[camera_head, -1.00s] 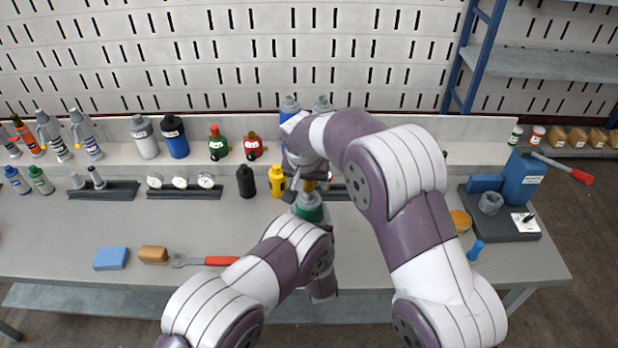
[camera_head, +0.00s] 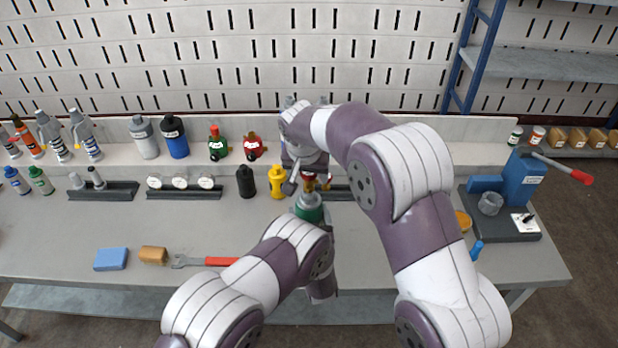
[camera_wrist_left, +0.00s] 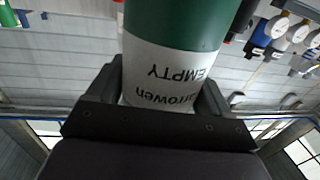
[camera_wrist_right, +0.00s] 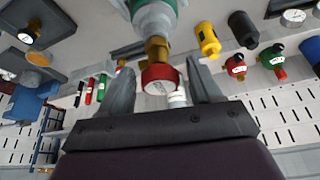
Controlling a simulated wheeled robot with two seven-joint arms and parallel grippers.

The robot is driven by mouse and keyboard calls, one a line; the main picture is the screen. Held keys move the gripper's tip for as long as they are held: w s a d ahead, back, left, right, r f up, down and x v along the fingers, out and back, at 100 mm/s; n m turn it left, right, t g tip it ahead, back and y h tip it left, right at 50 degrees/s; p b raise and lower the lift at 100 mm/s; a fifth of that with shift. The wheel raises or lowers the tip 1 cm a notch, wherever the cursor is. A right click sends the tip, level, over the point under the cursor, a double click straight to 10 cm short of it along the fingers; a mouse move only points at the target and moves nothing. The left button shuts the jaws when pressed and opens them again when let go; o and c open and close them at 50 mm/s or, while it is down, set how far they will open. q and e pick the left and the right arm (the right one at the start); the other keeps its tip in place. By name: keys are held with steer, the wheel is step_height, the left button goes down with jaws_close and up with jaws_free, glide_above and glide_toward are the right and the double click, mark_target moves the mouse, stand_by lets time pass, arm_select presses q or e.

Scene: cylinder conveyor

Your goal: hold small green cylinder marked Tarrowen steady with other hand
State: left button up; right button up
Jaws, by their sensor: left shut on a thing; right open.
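The small green cylinder (camera_head: 308,207) stands over the front middle of the bench in the head view. In the left wrist view its white band reads "arrowen" and "EMPTY", upside down, below the green body (camera_wrist_left: 172,28). My left gripper (camera_wrist_left: 165,85) is shut on this band, one finger on each side. The cylinder's brass valve (camera_wrist_right: 156,47) and red knob (camera_wrist_right: 160,77) show in the right wrist view. My right gripper (camera_wrist_right: 161,88) is open, with its fingers apart on either side of the red knob. My arms partly hide the cylinder in the head view.
A yellow bottle (camera_head: 277,182) and a black bottle (camera_head: 245,181) stand left of the cylinder. A blue block (camera_head: 111,258), a brown block (camera_head: 153,254) and a red-handled tool (camera_head: 221,261) lie at the front left. A blue press (camera_head: 524,180) stands at the right.

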stand_by(0.3)
steer(key=shift+f, duration=1.2)
steer(key=c, duration=1)
steer(key=o, duration=1)
steer(key=shift+r, duration=0.1)
